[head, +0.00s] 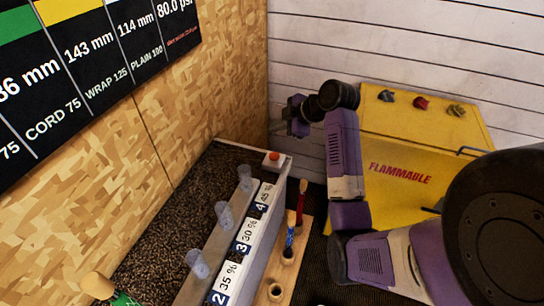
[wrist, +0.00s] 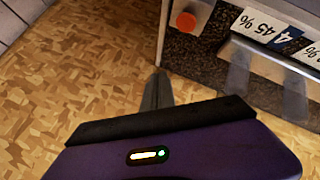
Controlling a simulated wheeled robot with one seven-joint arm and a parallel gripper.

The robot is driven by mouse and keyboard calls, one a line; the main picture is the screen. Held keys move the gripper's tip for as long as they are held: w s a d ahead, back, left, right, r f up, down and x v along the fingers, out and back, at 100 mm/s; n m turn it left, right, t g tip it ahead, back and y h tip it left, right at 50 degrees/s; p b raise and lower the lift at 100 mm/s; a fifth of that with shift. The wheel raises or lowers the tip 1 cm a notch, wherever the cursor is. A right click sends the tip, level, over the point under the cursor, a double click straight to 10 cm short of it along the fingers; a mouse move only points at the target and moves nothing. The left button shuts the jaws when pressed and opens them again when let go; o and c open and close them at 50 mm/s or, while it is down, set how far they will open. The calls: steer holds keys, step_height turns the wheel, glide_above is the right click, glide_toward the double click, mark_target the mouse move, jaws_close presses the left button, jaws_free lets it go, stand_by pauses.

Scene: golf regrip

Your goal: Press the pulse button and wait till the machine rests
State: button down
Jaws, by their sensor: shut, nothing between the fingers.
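An orange-red button (head: 274,156) sits on a pale housing at the far end of a bench. It also shows in the wrist view (wrist: 186,20), at the top, beyond my fingers. My gripper (head: 292,116) is shut and empty, up and to the right of the button in the head view. Its narrow shut fingers (wrist: 157,88) point toward the button's side of the wrist view. A gap shows between fingertips and button in the wrist view. I cannot tell from these frames whether the machine is running.
Clear tubes (head: 224,214) line the bench beside number and percent labels (head: 245,235). A wooden rack (head: 290,270) with holes and colored-handled tools stands alongside. A yellow FLAMMABLE cabinet (head: 420,140) with several small items on top is behind my arm. A chipboard wall (head: 220,70) borders the left.

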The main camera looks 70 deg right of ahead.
mark_target(277, 157)
steer(key=shift+f, duration=0.15)
step_height(277, 157, down, 8)
steer(key=b, duration=0.6)
steer(key=shift+f, duration=0.25)
steer(key=shift+f, duration=0.1)
stand_by(1.8)
steer(key=shift+f+b, duration=0.35)
steer(key=shift+f+b, duration=0.4)
steer(key=shift+f, duration=0.2)
stand_by(0.7)
steer(key=shift+r, duration=0.15)
steer(key=shift+r+p, duration=0.85)
steer(key=shift+r, duration=0.1)
steer(key=shift+r+p, duration=2)
steer(key=shift+r, duration=0.45)
